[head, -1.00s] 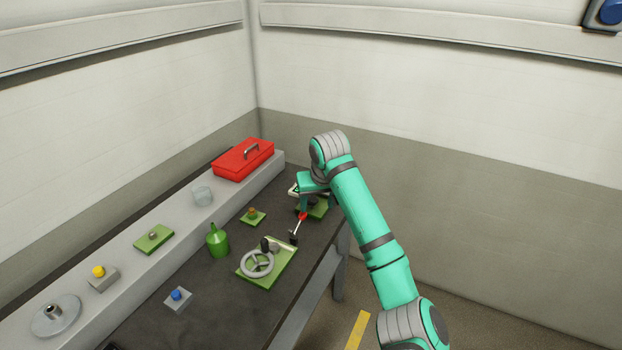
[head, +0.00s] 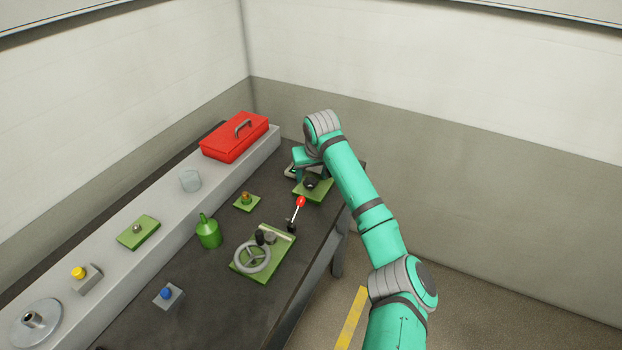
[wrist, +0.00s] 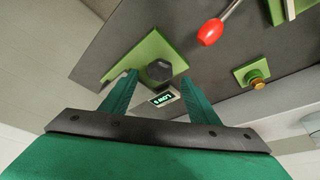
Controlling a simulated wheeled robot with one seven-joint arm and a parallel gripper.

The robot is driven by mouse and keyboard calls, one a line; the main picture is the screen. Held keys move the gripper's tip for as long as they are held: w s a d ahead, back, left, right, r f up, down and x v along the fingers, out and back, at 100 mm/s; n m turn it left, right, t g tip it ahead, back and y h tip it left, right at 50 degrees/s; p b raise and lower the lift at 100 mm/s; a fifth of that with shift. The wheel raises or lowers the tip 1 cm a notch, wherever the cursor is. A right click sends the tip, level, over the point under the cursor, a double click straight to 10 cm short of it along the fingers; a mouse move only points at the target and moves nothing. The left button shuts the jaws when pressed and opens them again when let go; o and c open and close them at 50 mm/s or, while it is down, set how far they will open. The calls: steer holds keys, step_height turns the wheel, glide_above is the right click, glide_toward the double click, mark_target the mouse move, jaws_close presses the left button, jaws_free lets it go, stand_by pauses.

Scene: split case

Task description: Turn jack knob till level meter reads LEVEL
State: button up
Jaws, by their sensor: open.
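The jack knob (wrist: 159,70) is a dark, faceted knob on a green plate (wrist: 146,49); in the head view it shows (head: 310,184) at the far right end of the bench. The level meter (wrist: 163,98) is a small pale box with a lit green display beside the knob. Its text is upside down and seems to read LOW with a small character I cannot make out. My gripper (wrist: 159,77) is open, with its fingertips on either side of the knob in the picture. I cannot tell whether they touch it.
A red-tipped lever (head: 300,202) stands close to the plate. A red toolbox (head: 234,140) sits on the raised ledge.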

mark_target(311, 181)
steer(key=shift+x, duration=1.7)
steer(key=c, duration=1)
steer(key=shift+c, duration=0.2)
steer(key=n, duration=0.2)
steer(key=n+y, duration=0.1)
steer(key=n, duration=0.1)
steer(key=n+g+y, duration=0.1)
steer(key=shift+d+n, duration=0.3)
steer(key=shift+n, duration=0.1)
steer(key=n, duration=0.1)
steer(key=n+g, duration=0.1)
steer(key=n, duration=0.1)
steer(key=n+y, duration=0.1)
steer(key=shift+w+d+n, duration=0.1)
steer(key=shift+w+n, duration=0.15)
steer(key=shift+n, duration=0.15)
steer(key=shift+g, duration=0.3)
